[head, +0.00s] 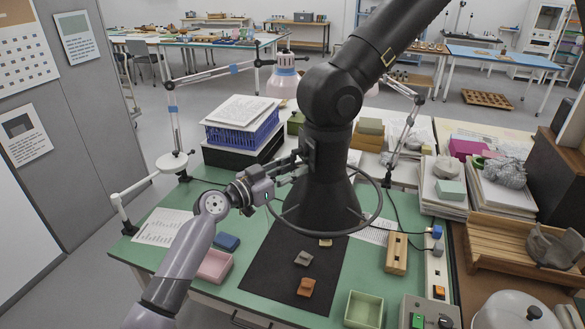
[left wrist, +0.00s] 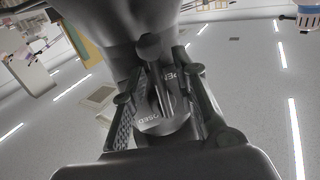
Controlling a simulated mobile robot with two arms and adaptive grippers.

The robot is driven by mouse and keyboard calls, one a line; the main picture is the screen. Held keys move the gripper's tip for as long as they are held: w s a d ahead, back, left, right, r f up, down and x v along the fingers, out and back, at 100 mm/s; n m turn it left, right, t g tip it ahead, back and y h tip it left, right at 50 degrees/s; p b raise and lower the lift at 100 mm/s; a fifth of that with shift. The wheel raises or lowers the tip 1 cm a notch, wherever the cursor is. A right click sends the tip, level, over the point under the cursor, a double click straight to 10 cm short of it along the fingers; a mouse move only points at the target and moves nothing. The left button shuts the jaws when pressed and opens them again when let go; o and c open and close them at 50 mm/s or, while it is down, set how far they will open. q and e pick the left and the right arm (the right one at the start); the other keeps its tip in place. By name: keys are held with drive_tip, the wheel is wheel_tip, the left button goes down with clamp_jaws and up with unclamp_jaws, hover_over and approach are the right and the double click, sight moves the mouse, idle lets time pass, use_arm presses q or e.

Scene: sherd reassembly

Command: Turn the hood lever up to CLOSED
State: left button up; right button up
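The black hood (head: 322,200) hangs over the green table on a jointed duct, with a thin ring around its lower part. My left gripper (head: 297,168) is at the left side of the hood's neck. In the left wrist view the gripper (left wrist: 162,98) has its two fingers spread. Between them is the dark hood lever (left wrist: 164,88), with a round knob at one end, in front of a pale label plate (left wrist: 157,124). I cannot tell whether a finger touches the lever. My right gripper is not in view.
Below the hood, a black mat (head: 262,268) holds several small sherds. Lamp arms (head: 172,105) stand at the back left. A control box (head: 432,314) is front right.

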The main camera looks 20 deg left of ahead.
use_arm(q)
clamp_jaws()
idle(0.6)
